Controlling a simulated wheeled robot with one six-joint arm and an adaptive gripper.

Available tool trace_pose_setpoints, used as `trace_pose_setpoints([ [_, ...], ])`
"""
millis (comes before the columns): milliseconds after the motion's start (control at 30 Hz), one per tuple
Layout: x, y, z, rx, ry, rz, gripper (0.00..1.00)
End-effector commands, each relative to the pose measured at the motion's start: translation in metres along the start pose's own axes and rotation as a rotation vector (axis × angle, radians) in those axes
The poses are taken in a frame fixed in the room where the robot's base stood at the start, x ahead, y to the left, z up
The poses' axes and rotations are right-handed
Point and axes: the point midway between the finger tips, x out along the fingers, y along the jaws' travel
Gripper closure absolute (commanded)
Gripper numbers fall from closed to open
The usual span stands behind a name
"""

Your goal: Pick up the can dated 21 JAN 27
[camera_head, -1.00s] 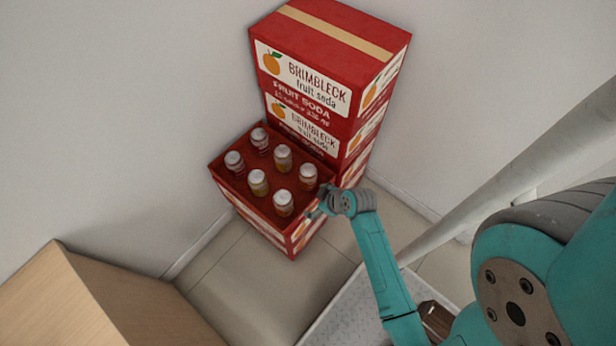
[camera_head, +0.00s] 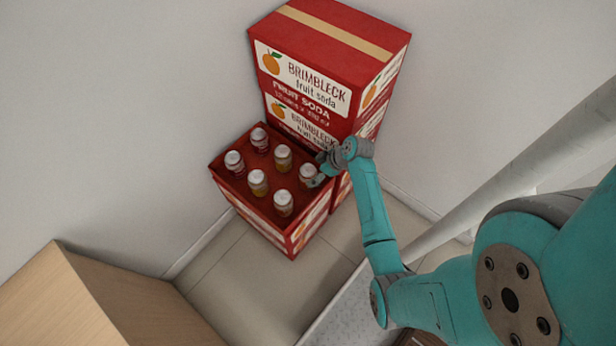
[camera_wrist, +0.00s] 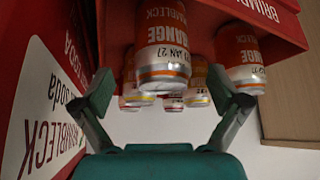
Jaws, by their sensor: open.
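Several soda cans with pale tops stand upright in an open red case (camera_head: 245,215). My gripper (camera_head: 322,170) is open, right beside the case's rightmost can (camera_head: 308,176) in the head view. In the wrist view, which appears upside down, a can with an ORANGE label (camera_wrist: 162,40) lies between the spread fingers of my gripper (camera_wrist: 163,88). Its date ends in JAN 27; the day digits are small and I cannot read them surely. Another ORANGE can (camera_wrist: 241,55) is to the right, its date partly turned away. No grip on any can shows.
Stacked red Brimbleck boxes (camera_head: 335,45) rise directly behind the case, close to my gripper; their white label (camera_wrist: 48,110) fills the left of the wrist view. A wooden cabinet (camera_head: 90,300) stands at lower left. Tiled floor (camera_head: 225,275) is free in front.

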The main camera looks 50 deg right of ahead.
Motion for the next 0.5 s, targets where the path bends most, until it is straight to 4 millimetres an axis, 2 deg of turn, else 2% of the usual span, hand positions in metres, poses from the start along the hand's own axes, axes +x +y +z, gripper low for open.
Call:
trace_pose_setpoints([
  [133,0.011,-0.001,0.001,0.000,0.000,-0.001,0.03],
  [400,0.046,-0.002,0.004,0.000,0.000,0.000,0.03],
  [500,0.052,-0.002,0.004,0.000,0.000,0.000,0.03],
])
